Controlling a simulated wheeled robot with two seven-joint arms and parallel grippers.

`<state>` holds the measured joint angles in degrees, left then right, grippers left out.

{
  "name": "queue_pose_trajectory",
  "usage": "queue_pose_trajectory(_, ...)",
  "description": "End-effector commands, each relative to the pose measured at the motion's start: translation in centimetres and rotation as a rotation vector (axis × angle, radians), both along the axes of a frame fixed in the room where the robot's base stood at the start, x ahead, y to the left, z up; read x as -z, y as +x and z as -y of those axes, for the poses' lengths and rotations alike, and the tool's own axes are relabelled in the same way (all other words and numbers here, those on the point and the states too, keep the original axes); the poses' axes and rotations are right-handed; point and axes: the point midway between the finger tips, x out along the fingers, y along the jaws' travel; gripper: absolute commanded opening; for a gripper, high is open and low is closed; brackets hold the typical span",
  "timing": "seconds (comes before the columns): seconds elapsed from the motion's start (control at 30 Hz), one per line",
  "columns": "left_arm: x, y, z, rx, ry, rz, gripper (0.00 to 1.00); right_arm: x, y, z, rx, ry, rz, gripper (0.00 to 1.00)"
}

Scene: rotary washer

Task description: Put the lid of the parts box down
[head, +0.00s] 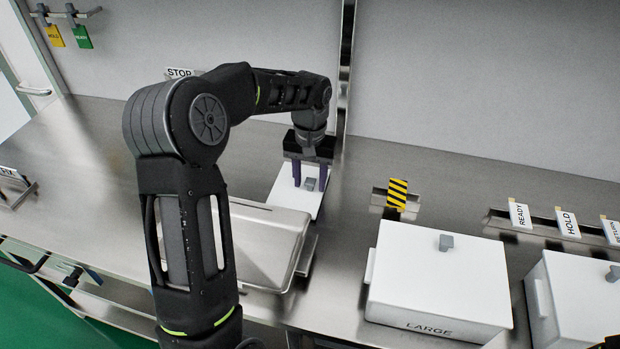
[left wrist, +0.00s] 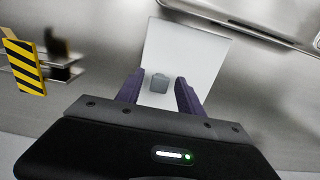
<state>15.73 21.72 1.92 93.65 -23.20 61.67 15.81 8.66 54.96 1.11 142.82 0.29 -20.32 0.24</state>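A white square lid (head: 285,193) with a small grey knob (head: 310,185) appears to lie flat on the steel counter, just behind an open metal bin (head: 262,246). My left gripper (head: 309,178) points down over the lid, its purple fingers on either side of the knob. In the left wrist view, the lid (left wrist: 185,55) lies beyond the fingers, and its knob (left wrist: 159,84) shows between them with a gap on both sides. The left gripper (left wrist: 159,92) is open and holds nothing.
A white lidded box marked LARGE (head: 430,325) stands to the right, with another white box (head: 580,300) beside it. A striped yellow-black tag (head: 397,194) stands behind them, near a row of READY and HOLD tags (head: 567,222).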

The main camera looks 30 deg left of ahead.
Motion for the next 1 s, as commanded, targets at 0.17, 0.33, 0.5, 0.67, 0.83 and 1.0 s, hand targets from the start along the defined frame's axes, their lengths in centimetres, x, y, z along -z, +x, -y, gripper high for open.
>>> queue_pose_trajectory(0.17, 0.0, 0.0, 0.0, 0.0, 0.0, 0.0, 0.45, 0.0, 0.0, 0.0, 0.0, 0.0, 0.0, 0.98)
queue_pose_trajectory(0.33, -0.5, 0.0, 0.0, -0.001, 0.0, 0.001, 0.45, -0.2, 0.0, 0.0, 0.0, -0.001, 0.0, 0.98)
queue_pose_trajectory(0.5, -2.4, 0.1, -0.1, -0.002, 0.001, 0.005, 0.45, 0.1, 0.0, 0.0, 0.0, 0.0, 0.0, 0.98)
queue_pose_trajectory(0.67, -5.5, 0.1, 0.0, -0.001, 0.001, 0.005, 0.45, 0.4, 0.1, 0.0, -0.001, 0.001, 0.001, 0.98)
queue_pose_trajectory(0.83, -9.1, 0.1, 0.0, 0.0, 0.001, 0.005, 0.45, 0.6, 0.1, 0.0, 0.0, 0.002, 0.003, 0.98)
queue_pose_trajectory(1.0, -11.6, 0.1, 0.0, 0.0, 0.0, 0.002, 0.45, 0.5, 0.1, 0.0, 0.0, 0.002, 0.003, 0.98)
